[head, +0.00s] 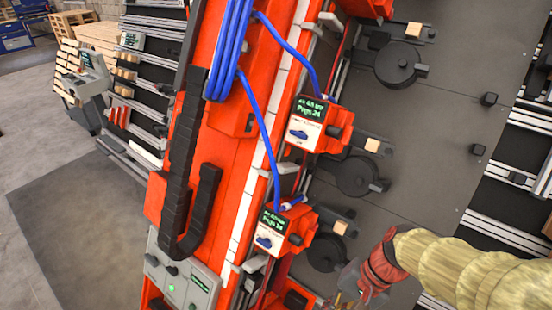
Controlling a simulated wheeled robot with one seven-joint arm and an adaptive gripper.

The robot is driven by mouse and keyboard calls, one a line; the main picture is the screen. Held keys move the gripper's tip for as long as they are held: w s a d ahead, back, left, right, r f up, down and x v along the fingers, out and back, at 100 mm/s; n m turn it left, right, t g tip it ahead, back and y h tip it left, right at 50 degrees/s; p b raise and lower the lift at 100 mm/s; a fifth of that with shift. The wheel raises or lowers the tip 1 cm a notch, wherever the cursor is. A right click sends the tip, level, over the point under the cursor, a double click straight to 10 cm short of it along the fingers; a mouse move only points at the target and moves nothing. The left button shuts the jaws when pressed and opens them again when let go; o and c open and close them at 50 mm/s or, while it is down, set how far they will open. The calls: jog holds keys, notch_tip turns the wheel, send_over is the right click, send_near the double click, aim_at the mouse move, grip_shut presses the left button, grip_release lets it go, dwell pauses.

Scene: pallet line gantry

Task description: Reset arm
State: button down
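My arm comes in from the lower right of the head view in a ribbed beige sleeve. It ends in a red wrist with my gripper (347,298) at the bottom edge. The gripper is small and partly cut off by the frame, so I cannot tell whether its fingers are open or shut. It is in front of the dark plate, just below the lowest black round clamp (326,252). I see no object clearly held in it.
An orange gantry beam (218,150) with blue hoses (262,130) and two display units (310,122) runs beside the arm. A grey control panel (182,285) is at lower left. Wooden pallets (97,38) stand at the back left. The floor (75,220) at left is clear.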

jog(key=d+r+n+t+h, duration=0.2)
jog(key=d+r+n+t, duration=0.1)
jog(key=r, duration=0.4)
jog(key=d+r+n+t+h, duration=0.3)
jog(key=d+r, duration=0.1)
jog(key=r, duration=0.3)
jog(key=shift+r+t+b, duration=0.2)
jog(key=shift+t+b, duration=0.1)
jog(key=shift+b, duration=0.1)
jog(key=c, duration=2.6)
grip_release()
jog(key=shift+s+d, duration=0.1)
